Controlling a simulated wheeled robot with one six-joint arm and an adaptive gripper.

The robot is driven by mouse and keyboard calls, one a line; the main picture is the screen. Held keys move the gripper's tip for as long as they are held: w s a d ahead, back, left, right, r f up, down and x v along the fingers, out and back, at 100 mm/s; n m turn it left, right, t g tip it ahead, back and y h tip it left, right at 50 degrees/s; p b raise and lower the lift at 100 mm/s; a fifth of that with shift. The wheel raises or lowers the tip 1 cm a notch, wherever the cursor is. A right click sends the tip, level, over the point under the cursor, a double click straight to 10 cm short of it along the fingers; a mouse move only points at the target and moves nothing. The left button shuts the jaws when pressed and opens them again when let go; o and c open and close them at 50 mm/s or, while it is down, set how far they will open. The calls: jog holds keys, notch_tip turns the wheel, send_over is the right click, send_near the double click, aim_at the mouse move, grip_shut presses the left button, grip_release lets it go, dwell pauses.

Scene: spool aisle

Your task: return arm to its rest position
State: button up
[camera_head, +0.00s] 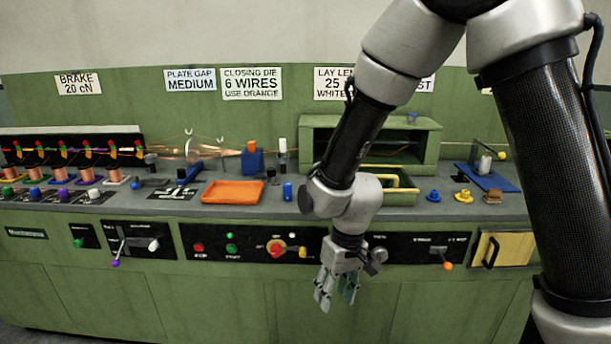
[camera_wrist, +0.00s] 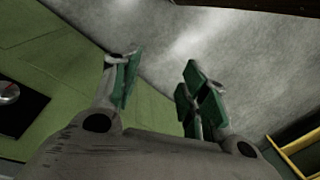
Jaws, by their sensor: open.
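My gripper (camera_head: 337,287) hangs from my arm in front of the green machine's lower front panels, pointing down. Its fingers are apart with nothing between them. In the wrist view my gripper (camera_wrist: 158,90) shows green finger pads spread apart, with grey floor beyond them. My arm reaches in from the upper right, bends at the top, and hides part of the lay-length sign and the middle of the bench.
The green bench carries an orange tray (camera_head: 232,192), a blue cylinder (camera_head: 287,191), a blue knob (camera_head: 433,196) and a yellow knob (camera_head: 464,196). Control panels with levers and buttons (camera_head: 230,247) line the front, close behind my gripper.

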jog(key=s+d+r+m+t, duration=0.2)
jog(key=s+d+r, duration=0.3)
jog(key=d+r, duration=0.8)
jog(key=s+d+r+m+t+h, duration=0.1)
jog(key=s+d+r+m+t, duration=0.2)
jog(key=d+r, duration=0.9)
jog(key=s+d, duration=0.1)
jog(key=d, duration=0.4)
jog(key=shift+s+r, duration=0.4)
